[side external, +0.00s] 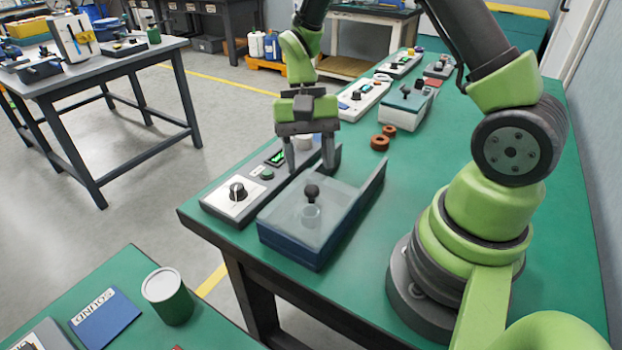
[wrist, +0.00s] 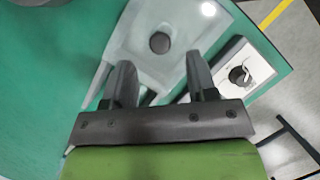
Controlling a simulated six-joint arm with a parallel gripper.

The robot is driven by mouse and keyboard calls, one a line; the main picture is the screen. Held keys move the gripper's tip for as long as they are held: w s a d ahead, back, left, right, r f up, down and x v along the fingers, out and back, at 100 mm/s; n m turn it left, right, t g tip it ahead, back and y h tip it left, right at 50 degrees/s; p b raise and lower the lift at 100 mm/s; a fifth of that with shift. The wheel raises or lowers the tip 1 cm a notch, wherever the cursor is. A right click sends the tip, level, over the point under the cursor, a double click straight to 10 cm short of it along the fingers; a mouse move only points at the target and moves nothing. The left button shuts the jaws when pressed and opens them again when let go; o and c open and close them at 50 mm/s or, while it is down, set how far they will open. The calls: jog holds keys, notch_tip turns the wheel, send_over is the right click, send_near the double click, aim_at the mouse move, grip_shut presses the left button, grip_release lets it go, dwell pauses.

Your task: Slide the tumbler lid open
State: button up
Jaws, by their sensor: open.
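A low blue box (side external: 290,247) with a clear, greyish lid (side external: 345,200) stands at the near end of the green bench. A black round knob (side external: 311,191) sticks up from the lid, and a pale round shape shows below it through the clear material. In the wrist view the knob (wrist: 159,43) lies beyond and between my fingertips, with the pale lid (wrist: 135,45) around it. My gripper (side external: 311,168) is open and empty, pointing down near the far end of the box. It also shows in the wrist view (wrist: 160,78). The fingers appear apart from the knob.
A grey control panel (side external: 222,203) with a black dial stands directly left of the box. Brown rings (side external: 380,142) and several devices lie farther back on the bench (side external: 440,200). A raised wall (side external: 372,190) runs along the box's right side. Bench room is free to the right.

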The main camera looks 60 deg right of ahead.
aim_at(312, 187)
jog(key=shift+x, duration=2.05)
grip_shut()
jog(key=d, duration=1.3)
jog(key=shift+d, duration=0.15)
grip_release()
